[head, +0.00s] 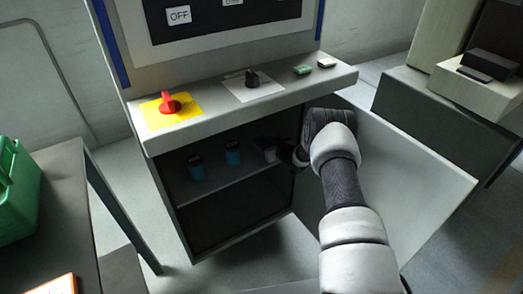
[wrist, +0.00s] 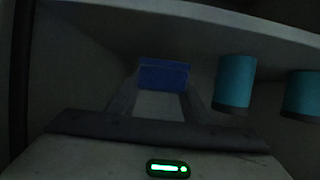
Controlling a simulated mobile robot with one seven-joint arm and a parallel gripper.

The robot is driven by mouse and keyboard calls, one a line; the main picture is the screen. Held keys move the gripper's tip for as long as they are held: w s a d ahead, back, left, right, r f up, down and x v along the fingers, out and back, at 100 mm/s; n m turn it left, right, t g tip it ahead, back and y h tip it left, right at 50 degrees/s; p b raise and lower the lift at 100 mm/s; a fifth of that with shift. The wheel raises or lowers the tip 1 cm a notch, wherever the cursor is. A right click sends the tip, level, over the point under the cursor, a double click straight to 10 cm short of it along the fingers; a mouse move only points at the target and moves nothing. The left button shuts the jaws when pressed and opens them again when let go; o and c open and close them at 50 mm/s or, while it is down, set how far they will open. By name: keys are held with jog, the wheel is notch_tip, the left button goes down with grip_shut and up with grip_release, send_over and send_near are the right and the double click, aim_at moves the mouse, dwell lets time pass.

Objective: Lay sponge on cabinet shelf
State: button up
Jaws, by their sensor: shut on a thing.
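My gripper (wrist: 162,100) is shut on a blue sponge (wrist: 163,75), a small block between its fingertips. In the head view my gripper (head: 270,155) reaches into the open cabinet from the right, above the right part of the shelf (head: 225,188); the sponge cannot be made out there. The wrist view looks upside down, with the shelf (wrist: 200,22) across the top. The sponge is close to the shelf surface; I cannot tell whether they touch.
Two blue cans with dark lids, a left one (head: 196,168) and a right one (head: 232,152), stand on the shelf left of my gripper. The open door (head: 410,165) is right of my arm. The control ledge (head: 215,112) overhangs the opening. Bare shelf shows in front of the cans.

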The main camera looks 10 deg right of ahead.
jog(key=shift+f+b, duration=0.35)
jog(key=shift+f, duration=1.2)
jog(key=shift+f, duration=0.1)
jog(key=shift+f, duration=0.1)
jog(key=o, duration=1.1)
jog(key=shift+s+r, duration=0.1)
jog(key=shift+r, duration=0.2)
jog(key=p+v, duration=0.3)
jog(key=v, duration=0.8)
jog(key=shift+s+d+p, duration=0.25)
jog(key=shift+s+p, duration=0.05)
jog(key=shift+p, duration=0.05)
jog(key=shift+r, duration=0.1)
